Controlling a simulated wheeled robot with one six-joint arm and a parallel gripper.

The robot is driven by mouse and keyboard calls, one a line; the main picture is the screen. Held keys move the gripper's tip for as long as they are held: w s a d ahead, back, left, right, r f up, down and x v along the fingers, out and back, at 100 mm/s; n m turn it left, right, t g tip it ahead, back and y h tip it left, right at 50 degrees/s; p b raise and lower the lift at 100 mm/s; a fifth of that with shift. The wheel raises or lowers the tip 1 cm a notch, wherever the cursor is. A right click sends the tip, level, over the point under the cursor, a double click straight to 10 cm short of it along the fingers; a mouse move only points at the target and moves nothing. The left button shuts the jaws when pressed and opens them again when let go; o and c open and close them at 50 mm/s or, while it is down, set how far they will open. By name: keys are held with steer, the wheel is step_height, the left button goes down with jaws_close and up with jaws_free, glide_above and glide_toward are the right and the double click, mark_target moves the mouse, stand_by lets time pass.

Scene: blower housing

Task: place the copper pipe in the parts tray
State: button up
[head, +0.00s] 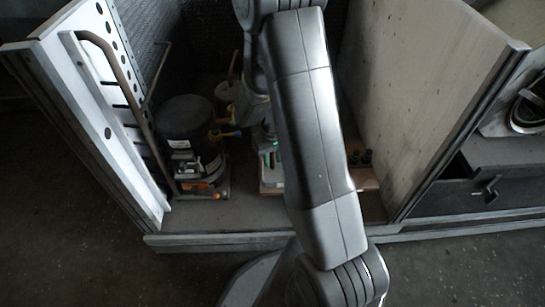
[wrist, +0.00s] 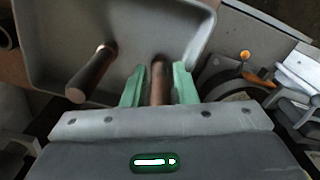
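In the wrist view, a copper pipe (wrist: 159,82) stands between the two green fingers of my gripper (wrist: 159,84). I cannot tell whether that end touches the tray floor. A second brown, copper-like cylinder (wrist: 92,75) stands tilted in the picture inside the tray, left of my gripper. In the head view my arm hides most of the gripper and tray.
In the head view, a black compressor (head: 190,135) stands left of my arm, beside a white perforated panel (head: 110,125) with bent tubing. A pale side panel (head: 425,90) stands at right. In the wrist view, round dark parts and an orange knob (wrist: 245,55) are right of the tray.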

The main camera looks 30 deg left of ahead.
step_height(320, 180, up, 12)
steer(key=p, duration=0.3)
steer(key=shift+p, duration=0.3)
